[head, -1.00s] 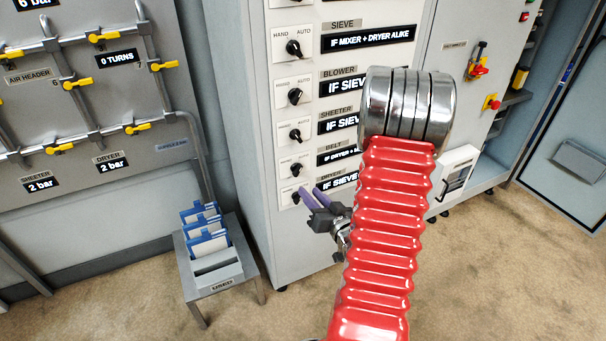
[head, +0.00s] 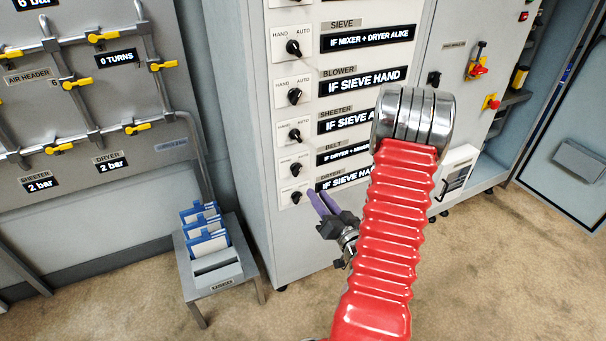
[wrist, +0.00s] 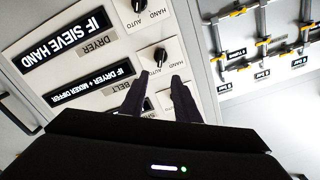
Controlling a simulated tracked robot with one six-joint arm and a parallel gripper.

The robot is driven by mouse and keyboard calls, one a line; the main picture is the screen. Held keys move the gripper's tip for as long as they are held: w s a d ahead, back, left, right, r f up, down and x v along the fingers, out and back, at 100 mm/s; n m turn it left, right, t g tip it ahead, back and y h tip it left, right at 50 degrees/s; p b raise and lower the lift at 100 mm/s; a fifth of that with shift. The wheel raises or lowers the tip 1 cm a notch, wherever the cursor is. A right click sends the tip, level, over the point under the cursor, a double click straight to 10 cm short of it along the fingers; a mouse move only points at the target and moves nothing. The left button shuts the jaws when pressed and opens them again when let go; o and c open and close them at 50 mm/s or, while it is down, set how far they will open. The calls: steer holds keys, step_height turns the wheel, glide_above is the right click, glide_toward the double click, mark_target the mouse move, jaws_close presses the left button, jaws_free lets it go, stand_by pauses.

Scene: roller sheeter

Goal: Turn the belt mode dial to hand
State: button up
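The belt mode dial (head: 296,168) is a small black knob on a white plate marked HAND at left and AUTO at right. It is the second dial from the bottom of the column on the cabinet front. In the wrist view, which is turned nearly upside down, the belt dial (wrist: 160,55) shows just beyond and between my fingertips. Its exact pointing is too small to read surely. My gripper (head: 319,194) has two purple fingers spread apart with nothing between them. In the head view it appears to the lower right of the dial, and they look apart.
The dryer dial (head: 296,197) is just below and the sheeter dial (head: 295,134) just above. The sheeter dial (wrist: 177,112) is partly behind my fingers in the wrist view. A grey stand (head: 217,283) with blue-edged cards is on the floor at left. Valve piping fills the left wall.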

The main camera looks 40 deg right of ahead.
mark_target(300, 170)
steer(key=x, duration=1.2)
steer(key=shift+c, duration=0.6)
jaws_close()
